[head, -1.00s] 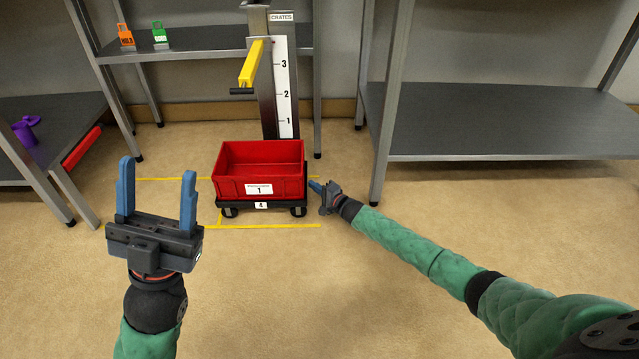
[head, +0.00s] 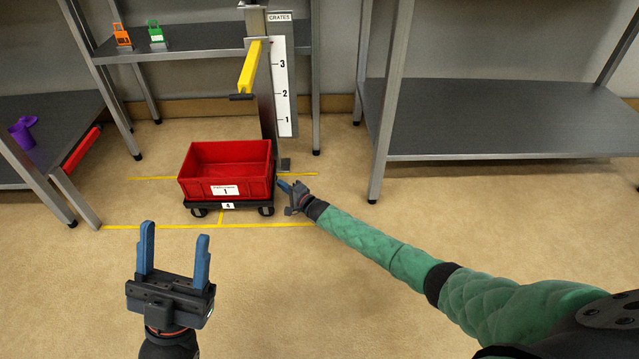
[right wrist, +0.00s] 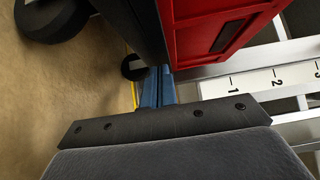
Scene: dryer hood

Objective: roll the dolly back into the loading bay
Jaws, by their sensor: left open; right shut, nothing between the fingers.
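The dolly (head: 250,205) is a low black platform on wheels, marked 4, standing on the floor. A red crate (head: 196,189) labelled 1 sits on it and looks empty. Yellow floor lines (head: 140,227) run in front of and behind the dolly, and a short cross line shows under its middle. My right gripper (head: 283,187) is shut and empty at the dolly's right end. In the right wrist view its blue fingers (right wrist: 156,88) are together against or very close to the black dolly frame (right wrist: 135,25). My left gripper (head: 174,244) is open and empty, nearer than the dolly.
A post with a CRATES scale (head: 284,85) and a yellow arm (head: 249,68) stands behind the dolly. Grey shelving stands at the left, with a purple object (head: 22,132), and at the right (head: 480,120). Floor left of the dolly is clear up to the shelf leg.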

